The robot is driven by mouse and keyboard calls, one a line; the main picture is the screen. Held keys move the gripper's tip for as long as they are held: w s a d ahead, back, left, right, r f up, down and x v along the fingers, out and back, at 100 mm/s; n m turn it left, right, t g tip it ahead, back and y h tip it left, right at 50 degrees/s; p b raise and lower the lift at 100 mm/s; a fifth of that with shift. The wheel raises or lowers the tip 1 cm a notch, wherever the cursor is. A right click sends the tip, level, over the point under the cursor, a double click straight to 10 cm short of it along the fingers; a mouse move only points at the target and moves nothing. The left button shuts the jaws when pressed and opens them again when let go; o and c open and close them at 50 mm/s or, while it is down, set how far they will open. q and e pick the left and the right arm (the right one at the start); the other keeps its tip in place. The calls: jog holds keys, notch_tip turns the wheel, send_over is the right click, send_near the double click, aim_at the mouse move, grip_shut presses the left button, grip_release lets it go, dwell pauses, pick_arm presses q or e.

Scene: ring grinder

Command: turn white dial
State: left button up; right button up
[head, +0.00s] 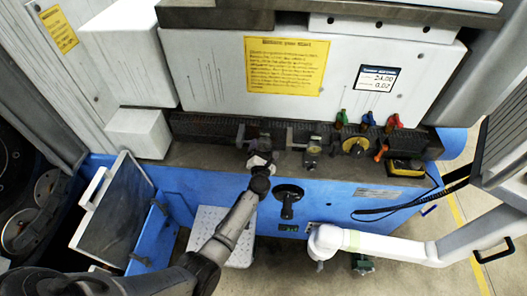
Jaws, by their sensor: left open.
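A small white knob-like part, which looks like the white dial (259,158), sits on the front ledge of the machine, left of centre. My left gripper (261,169), dark grey, reaches up from the lower left and its tip is right at the dial's lower side. The gripper is open. It covers part of the dial, and at this size I cannot tell whether the fingers touch it or are around it.
Right of the dial on the ledge are metal fittings (312,150), a yellow dial (354,147), coloured levers (394,122) and a yellow-black box (404,167). Below is a black handle (288,201) on the blue front. A white step (213,216) stands beneath.

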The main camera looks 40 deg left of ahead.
pick_arm(q)
jog(key=c, duration=0.9)
jog(key=shift+c, duration=0.2)
